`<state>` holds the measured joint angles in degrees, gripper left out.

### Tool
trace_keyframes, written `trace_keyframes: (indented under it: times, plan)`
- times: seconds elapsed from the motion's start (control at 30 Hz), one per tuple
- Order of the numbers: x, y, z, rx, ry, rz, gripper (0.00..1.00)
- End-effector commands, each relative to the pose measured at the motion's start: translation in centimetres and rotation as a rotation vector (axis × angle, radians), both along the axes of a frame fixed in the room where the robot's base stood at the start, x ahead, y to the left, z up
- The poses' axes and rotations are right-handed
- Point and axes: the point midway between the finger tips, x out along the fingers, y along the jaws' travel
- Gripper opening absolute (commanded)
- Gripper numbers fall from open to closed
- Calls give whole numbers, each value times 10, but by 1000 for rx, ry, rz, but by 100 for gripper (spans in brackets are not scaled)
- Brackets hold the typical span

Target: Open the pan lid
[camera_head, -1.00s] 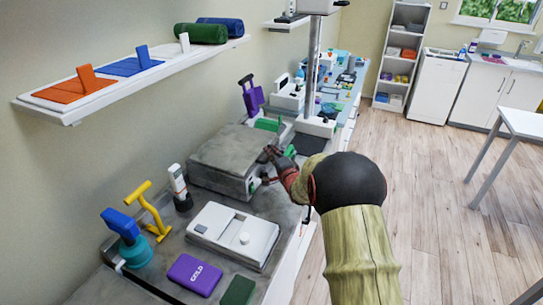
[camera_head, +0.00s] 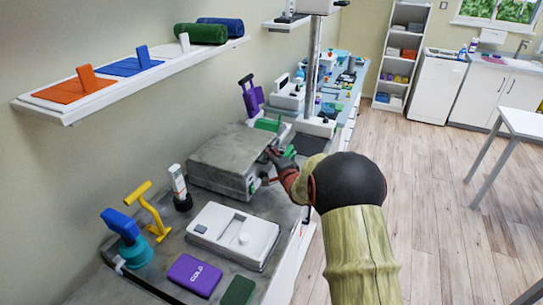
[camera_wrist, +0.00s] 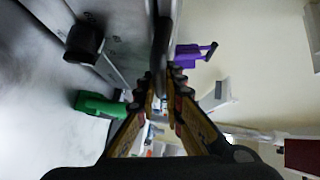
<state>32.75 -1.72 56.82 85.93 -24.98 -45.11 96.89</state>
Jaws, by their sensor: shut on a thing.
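The pan is a grey, box-shaped unit (camera_head: 222,185) on the counter. Its broad flat lid (camera_head: 232,147) lies over the top; any gap under the lid is too small to make out. My gripper (camera_head: 273,156) is at the lid's right front edge. In the wrist view my gripper (camera_wrist: 161,88) is shut on a thin dark bar, the lid handle (camera_wrist: 163,38), which runs up between the fingertips. The grey metal surface of the unit (camera_wrist: 125,25) is beside it. The inside of the pan is hidden.
A purple item (camera_head: 250,96) and a green block (camera_head: 267,124) are behind the unit. A wall shelf (camera_head: 140,85) hangs above left.

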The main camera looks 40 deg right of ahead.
Motion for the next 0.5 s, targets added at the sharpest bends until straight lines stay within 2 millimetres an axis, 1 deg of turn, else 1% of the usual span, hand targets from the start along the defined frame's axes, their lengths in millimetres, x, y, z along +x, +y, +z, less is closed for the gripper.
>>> trace_keyframes:
  times: [0.13,0.27,0.5]
  plan:
    - [0,0,4,-4,14,-1,0]
    - [0,1,16,-20,39,0,0]
    - [4,3,51,-76,133,1,0]
